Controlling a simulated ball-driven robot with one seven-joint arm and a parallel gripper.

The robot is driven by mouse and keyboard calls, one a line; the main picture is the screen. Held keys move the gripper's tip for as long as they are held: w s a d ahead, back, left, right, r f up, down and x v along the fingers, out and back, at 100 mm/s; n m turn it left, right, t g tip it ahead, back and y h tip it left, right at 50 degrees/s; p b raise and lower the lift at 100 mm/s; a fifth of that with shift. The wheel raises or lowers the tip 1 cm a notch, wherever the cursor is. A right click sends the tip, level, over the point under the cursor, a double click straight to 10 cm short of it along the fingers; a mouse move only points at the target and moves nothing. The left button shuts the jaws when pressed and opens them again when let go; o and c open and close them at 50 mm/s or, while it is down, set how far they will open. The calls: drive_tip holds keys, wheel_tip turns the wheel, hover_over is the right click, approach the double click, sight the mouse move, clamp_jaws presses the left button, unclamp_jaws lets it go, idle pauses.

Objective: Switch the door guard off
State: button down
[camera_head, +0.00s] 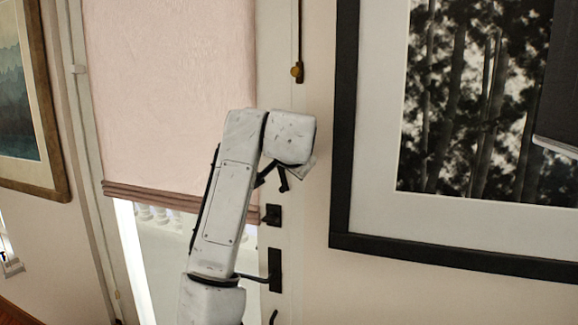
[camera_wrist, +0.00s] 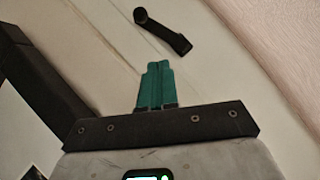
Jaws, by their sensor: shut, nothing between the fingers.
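The black door guard (camera_wrist: 163,32) shows in the wrist view as a short bar with a rounded knob at one end, on the pale door frame. My gripper (camera_wrist: 156,66) has teal fingers that are shut and empty. Their tips point toward the guard, with a visible gap in the picture; the depth between them is hard to tell. In the head view, a small black piece (camera_head: 283,181), likely the guard, shows just below my arm's end, which hides part of it. My fingers are hidden in that view.
Below are a black lock plate (camera_head: 272,214) and a door handle (camera_head: 275,270), partly behind my arm. A pink blind (camera_head: 165,95) covers the door's glass. A large black-framed picture (camera_head: 343,150) hangs close on the right. A brass-coloured knob (camera_head: 297,72) is above.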

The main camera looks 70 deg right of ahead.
drive_tip(key=b+v, duration=0.1)
drive_tip(key=v, duration=0.8)
drive_tip(key=shift+a, duration=0.3)
drive_tip(key=shift+w+r, duration=0.1)
drive_tip(key=shift+w, duration=0.05)
